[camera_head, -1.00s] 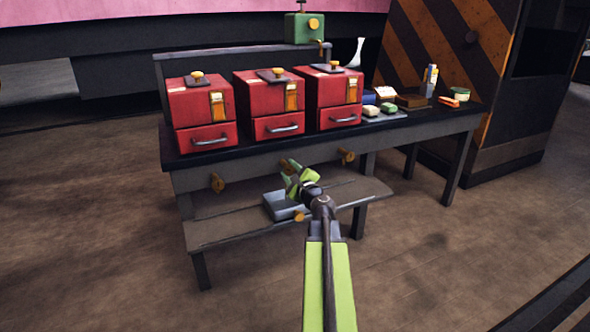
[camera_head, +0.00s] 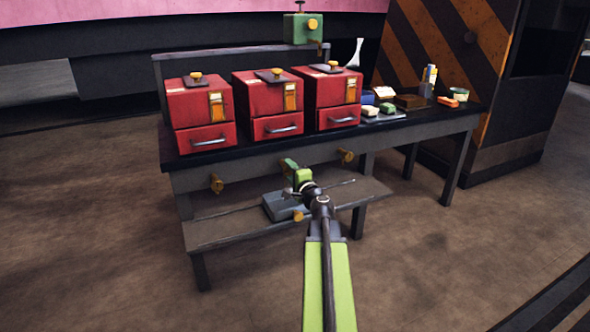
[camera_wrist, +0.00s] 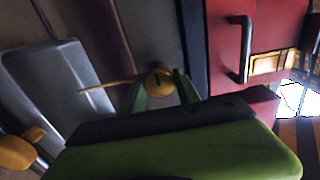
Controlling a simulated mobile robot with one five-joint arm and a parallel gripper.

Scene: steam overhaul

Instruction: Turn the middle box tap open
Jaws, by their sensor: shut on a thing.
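Three red boxes stand in a row on the workbench (camera_head: 420,127), and the middle box (camera_head: 258,97) is the one above my gripper. Brass taps sit on the bench's front rail: a left tap (camera_head: 216,184) and a right tap (camera_head: 347,156). The middle tap is hidden behind my gripper (camera_head: 296,173) in the head view. In the wrist view the brass middle tap (camera_wrist: 158,80) shows between my green fingertips (camera_wrist: 160,90), with a thin yellow bar pointing left from it. My gripper is shut on this tap.
A grey box (camera_head: 279,207) with a brass knob (camera_head: 297,215) sits on the lower shelf (camera_head: 225,232), just below my gripper. A green device (camera_head: 303,28) stands above the back rail. Small items lie at the bench's right. The floor in front is clear.

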